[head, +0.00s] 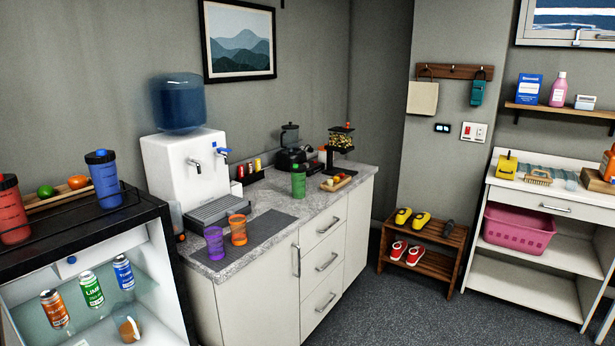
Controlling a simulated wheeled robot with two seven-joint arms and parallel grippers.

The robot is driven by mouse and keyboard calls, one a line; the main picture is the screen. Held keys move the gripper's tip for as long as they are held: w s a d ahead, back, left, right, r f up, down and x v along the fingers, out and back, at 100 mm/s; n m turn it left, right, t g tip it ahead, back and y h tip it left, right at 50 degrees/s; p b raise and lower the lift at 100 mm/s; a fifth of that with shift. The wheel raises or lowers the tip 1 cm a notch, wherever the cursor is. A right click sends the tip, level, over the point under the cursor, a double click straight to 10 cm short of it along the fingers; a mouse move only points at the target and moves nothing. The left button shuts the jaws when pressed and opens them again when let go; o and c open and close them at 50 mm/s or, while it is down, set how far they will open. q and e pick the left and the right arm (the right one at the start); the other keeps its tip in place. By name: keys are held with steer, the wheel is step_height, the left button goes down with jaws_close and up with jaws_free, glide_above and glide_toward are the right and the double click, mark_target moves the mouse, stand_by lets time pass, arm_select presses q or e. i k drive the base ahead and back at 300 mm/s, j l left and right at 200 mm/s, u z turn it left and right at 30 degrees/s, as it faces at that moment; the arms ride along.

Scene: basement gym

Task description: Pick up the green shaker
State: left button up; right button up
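The green shaker (298,181) stands upright on the speckled grey counter (262,193), near its front edge and right of the dark mat. Neither of my grippers shows in the head view.
A purple cup (214,243) and an orange cup (237,229) stand on the mat (262,227). Red (12,210) and blue (104,178) shakers stand on the fridge at left. A shoe rack (430,258) is right of the counter. The carpet (400,312) in front is clear.

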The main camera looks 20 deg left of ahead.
mark_target(299, 179)
steer(key=i+l+u, duration=0.2)
steer(key=i, duration=0.9)
steer(key=i+j+u, duration=0.15)
steer(key=u, duration=0.3)
steer(key=i+u, duration=0.4)
steer(key=i+l+u, duration=0.1)
steer(key=i+u, duration=0.2)
steer(key=u, duration=0.15)
steer(key=i+l+u, duration=0.55)
steer(key=u, duration=0.2)
steer(key=l, duration=0.2)
